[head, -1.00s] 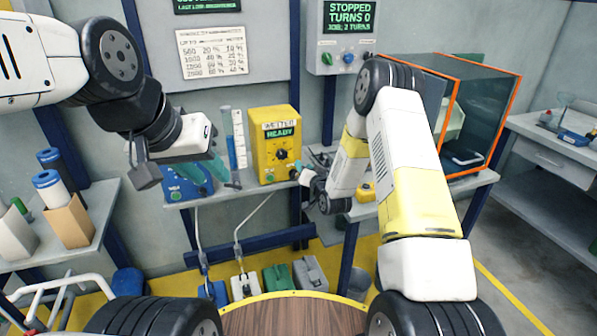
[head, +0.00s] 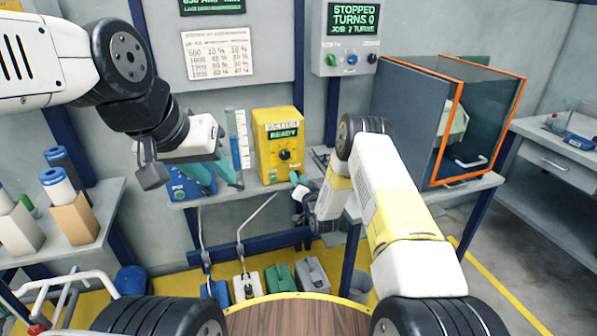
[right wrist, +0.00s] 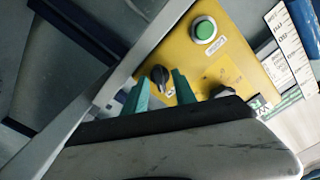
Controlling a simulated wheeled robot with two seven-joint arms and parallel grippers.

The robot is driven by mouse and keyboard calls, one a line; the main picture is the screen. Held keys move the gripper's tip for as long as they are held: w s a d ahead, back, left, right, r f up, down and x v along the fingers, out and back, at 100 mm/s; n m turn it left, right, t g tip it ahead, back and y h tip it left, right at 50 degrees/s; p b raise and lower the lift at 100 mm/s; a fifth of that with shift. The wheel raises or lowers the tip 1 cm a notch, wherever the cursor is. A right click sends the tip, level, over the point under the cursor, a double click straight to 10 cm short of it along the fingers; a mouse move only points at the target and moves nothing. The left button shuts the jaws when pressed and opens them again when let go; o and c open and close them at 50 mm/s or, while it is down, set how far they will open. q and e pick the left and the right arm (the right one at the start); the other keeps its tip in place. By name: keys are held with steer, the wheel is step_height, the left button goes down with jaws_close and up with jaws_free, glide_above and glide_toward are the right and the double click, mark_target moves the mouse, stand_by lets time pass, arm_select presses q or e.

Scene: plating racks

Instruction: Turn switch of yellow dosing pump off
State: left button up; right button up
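The yellow dosing pump (head: 265,153) stands on the bench against the wall, with a lit display reading READY. In the right wrist view, its yellow face (right wrist: 195,58) shows a green button (right wrist: 204,29), a black switch (right wrist: 160,76) and another dark knob (right wrist: 222,91), partly hidden by my gripper. My right gripper (right wrist: 160,82) is open. Its two teal fingers appear on either side of the black switch; I cannot tell whether they touch it. In the head view, my right gripper (head: 297,181) is at the pump's lower right. My left gripper (head: 218,174) is open and empty, left of the pump.
A blue device (head: 190,187) and a clear cylinder (head: 238,140) stand left of the pump. An orange-edged glass enclosure (head: 486,110) is on the right. A control box (head: 345,40) reading STOPPED hangs above. Cartons and rolls (head: 75,218) stand on the left bench.

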steer(key=shift+w, duration=0.1)
jaws_close()
steer(key=shift+n, duration=6.9)
jaws_free()
